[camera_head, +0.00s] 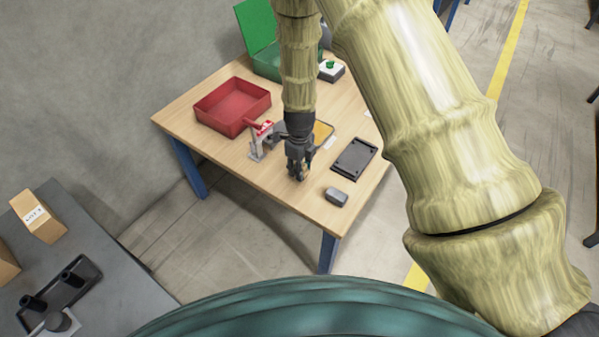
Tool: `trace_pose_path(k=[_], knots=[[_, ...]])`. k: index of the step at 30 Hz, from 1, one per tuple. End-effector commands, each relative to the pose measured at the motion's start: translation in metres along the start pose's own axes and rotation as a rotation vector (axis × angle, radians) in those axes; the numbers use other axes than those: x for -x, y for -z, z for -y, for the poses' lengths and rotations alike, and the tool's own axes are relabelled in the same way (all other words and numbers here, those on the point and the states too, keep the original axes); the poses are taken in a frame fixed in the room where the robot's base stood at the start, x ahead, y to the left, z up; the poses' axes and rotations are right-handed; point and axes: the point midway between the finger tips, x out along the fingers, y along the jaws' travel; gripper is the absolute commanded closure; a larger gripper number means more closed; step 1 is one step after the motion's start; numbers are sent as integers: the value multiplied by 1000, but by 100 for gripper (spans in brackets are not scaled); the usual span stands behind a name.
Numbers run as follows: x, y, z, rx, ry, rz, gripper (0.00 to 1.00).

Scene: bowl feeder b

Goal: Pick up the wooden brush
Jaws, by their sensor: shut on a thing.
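My gripper (297,174) points down over the front part of the wooden table (228,148). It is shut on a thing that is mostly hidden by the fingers. Only a small tan bit of it shows between the fingertips, which I take as the wooden brush (303,174). I cannot tell whether it touches the tabletop. No other brush is visible on the table.
A red toggle clamp (263,131) stands close left of my gripper, near a red tray (232,124). A dark plate (354,158) and a grey rounded object (336,196) lie to the right. A green case (257,27) and a green-button box (331,70) stand behind.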

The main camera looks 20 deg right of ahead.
Motion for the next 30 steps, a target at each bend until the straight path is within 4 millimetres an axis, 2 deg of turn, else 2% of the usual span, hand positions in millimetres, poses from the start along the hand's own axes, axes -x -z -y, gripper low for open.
trace_pose_path(k=[2,18,24,30], knots=[[11,-1,1,1,2,1,95],[19,111,-50,-3,-2,0,95],[22,135,-61,0,-1,1,95],[24,145,-66,0,0,0,95]])
